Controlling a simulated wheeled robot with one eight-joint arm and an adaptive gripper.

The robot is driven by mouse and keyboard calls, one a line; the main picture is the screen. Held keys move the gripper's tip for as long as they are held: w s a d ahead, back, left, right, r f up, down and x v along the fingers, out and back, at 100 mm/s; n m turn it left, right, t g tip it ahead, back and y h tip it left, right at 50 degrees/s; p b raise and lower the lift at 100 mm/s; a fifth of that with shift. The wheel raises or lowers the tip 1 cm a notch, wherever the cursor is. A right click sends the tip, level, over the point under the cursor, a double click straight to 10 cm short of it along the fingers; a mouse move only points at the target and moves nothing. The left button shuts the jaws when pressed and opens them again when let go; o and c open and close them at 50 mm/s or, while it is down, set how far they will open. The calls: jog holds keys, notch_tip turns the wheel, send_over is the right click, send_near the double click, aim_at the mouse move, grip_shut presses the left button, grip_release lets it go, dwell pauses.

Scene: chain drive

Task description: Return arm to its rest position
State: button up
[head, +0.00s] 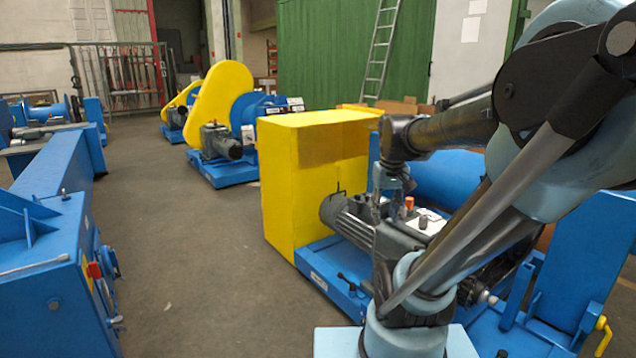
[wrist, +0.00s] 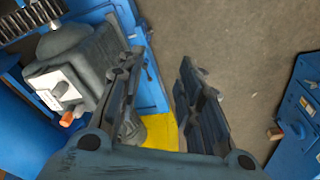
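My arm rises at the right of the head view, bends near the top right and reaches back left. My gripper (head: 391,185) hangs at its end, pointing down in front of the yellow guard and above or beside the grey motor; the exact gap cannot be told. In the wrist view my gripper (wrist: 160,65) has its two fingers apart, with floor and a strip of blue frame showing between them. Nothing is held between the fingers.
The grey motor (head: 355,222) and yellow guard (head: 320,180) sit on a blue base close to my gripper. A blue machine (head: 45,270) stands at the left. Another yellow-guarded machine (head: 222,100) stands farther back. Grey floor (head: 185,235) between them is clear.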

jog(key=s+f+m, duration=0.1)
jog(key=s+f, duration=0.8)
jog(key=s, duration=0.1)
jog(key=shift+f, duration=0.3)
jog(key=shift+s, duration=0.1)
jog(key=shift+w+f, duration=0.2)
jog(key=shift+w, duration=0.2)
